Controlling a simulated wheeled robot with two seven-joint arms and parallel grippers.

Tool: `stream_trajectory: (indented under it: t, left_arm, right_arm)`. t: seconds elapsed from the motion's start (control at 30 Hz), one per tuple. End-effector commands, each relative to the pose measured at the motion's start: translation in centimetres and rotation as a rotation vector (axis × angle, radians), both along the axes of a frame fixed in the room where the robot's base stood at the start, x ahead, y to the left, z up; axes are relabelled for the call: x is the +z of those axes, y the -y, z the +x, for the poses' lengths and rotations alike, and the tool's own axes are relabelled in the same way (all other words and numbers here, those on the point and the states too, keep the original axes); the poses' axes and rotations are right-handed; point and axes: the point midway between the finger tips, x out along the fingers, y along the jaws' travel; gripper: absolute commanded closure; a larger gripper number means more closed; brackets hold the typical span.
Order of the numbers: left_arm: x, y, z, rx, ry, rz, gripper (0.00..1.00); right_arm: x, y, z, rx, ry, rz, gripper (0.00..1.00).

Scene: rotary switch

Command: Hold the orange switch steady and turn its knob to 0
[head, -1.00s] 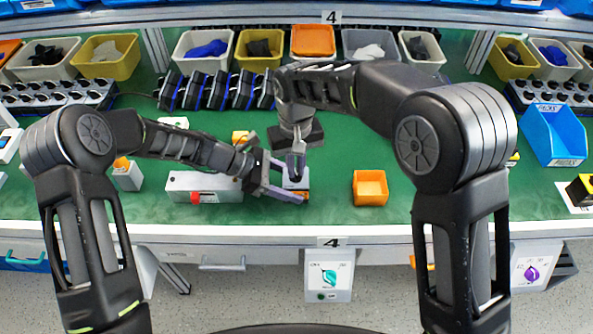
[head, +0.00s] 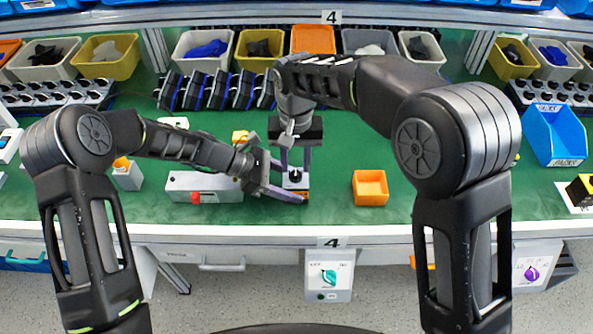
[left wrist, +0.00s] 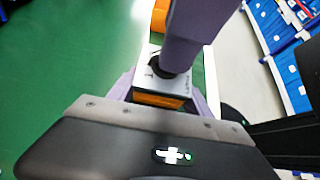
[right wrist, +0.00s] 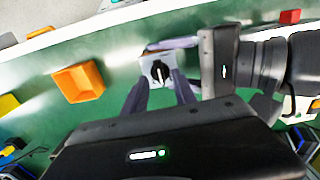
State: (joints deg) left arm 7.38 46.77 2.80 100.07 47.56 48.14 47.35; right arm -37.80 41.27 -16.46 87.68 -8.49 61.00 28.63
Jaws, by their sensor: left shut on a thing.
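The orange switch (head: 297,182), with a white top face and a black knob (right wrist: 160,72), is near the table's front edge. Its orange side (left wrist: 157,101) shows in the left wrist view. My left gripper (head: 290,190) is shut on the switch's body from the left, with fingers along its sides. My right gripper (head: 296,160) points down over the switch. Its fingers are open and apart on either side of the knob in the right wrist view, and I cannot tell whether they touch it. The knob has a white pointer mark; the face markings are too small to read.
An empty orange bin (head: 370,188) stands right of the switch. A grey box with a red button (head: 203,187) lies to the left, under my left arm. Black devices (head: 215,91) and bins line the back. Green table between the switch and orange bin is clear.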

Motion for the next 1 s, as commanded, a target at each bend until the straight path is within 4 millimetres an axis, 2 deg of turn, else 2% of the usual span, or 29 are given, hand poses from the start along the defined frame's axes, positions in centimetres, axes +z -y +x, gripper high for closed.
stream_trajectory:
  t: [0.3,0.67,0.7,1.0]
  left_arm:
    - [0.0,0.0,0.0,0.000,0.000,0.000,0.84]
    - [0.0,0.0,0.0,0.000,0.000,0.000,0.84]
    - [0.0,0.0,0.0,0.000,0.000,0.000,0.40]
    - [0.0,0.0,0.0,0.000,0.000,0.000,0.17]
  right_arm:
    - [2.7,0.0,0.0,0.000,0.002,0.000,0.67]
    - [3.3,0.0,0.0,0.000,0.000,0.000,0.67]
    - [3.3,0.0,0.0,0.000,0.000,0.000,0.67]
    - [3.2,0.0,0.0,0.000,0.000,0.000,0.67]
